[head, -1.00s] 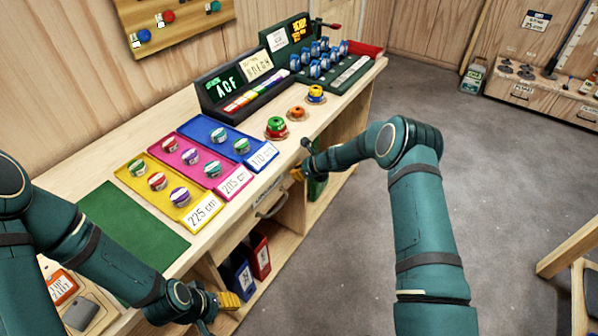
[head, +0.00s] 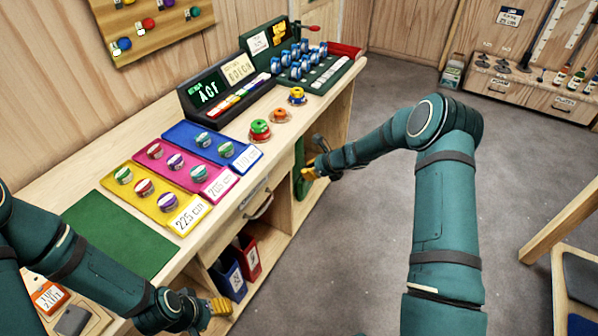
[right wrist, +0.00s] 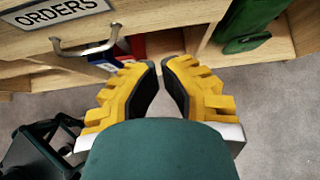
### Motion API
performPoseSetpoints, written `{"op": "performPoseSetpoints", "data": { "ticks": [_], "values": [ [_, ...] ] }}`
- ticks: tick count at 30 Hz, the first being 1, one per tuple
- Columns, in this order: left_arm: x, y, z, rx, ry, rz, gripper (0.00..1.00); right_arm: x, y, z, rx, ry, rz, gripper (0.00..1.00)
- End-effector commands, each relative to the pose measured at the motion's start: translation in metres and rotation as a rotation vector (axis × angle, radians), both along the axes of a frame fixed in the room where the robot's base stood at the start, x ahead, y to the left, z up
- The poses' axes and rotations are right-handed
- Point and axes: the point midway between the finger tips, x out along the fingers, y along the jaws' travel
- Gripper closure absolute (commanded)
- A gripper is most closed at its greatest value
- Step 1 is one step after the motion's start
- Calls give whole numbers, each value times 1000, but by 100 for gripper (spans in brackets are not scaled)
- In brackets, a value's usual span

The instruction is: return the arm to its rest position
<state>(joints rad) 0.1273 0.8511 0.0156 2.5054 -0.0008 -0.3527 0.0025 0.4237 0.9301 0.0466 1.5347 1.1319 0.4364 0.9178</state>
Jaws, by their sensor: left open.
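My right arm comes in from the right of the head view, with its elbow raised over the floor. Its gripper (head: 309,169) hangs just off the front edge of the workbench (head: 229,213). In the right wrist view its yellow fingers (right wrist: 161,66) lean toward each other, a narrow gap between the tips and nothing in it. The drawer front marked ORDERS (right wrist: 60,12) and its handle show beyond them. My left gripper (head: 222,306) is open and empty, low at the bench's front edge by the lower shelf.
The bench carries yellow (head: 132,201), pink (head: 188,183) and blue (head: 192,133) trays with tape rolls, a letter display (head: 208,92) and a green mat (head: 115,235). Red and blue bins stand on the lower shelf. Open grey floor (head: 375,250) lies to the right.

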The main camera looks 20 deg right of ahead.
Motion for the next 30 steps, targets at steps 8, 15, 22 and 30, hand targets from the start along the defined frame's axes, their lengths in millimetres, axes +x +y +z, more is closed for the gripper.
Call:
{"op": "performPoseSetpoints", "data": {
  "ticks": [8, 15, 22, 30],
  "values": [
    [-1, 0, 3, 0, 2, -1, 46, -9, -7, 11, 1, -1, 1, 100],
    [-1, 0, 3, 0, 2, -1, 46, -37, 17, -10, -109, 19, 140, 100],
    [-1, 0, 3, 0, 2, -1, 46, -155, 86, -61, -522, -39, 799, 100],
    [-1, 0, 3, 0, 1, 0, 46, -282, 144, -65, -848, -422, 1629, 100]
  ]
}}
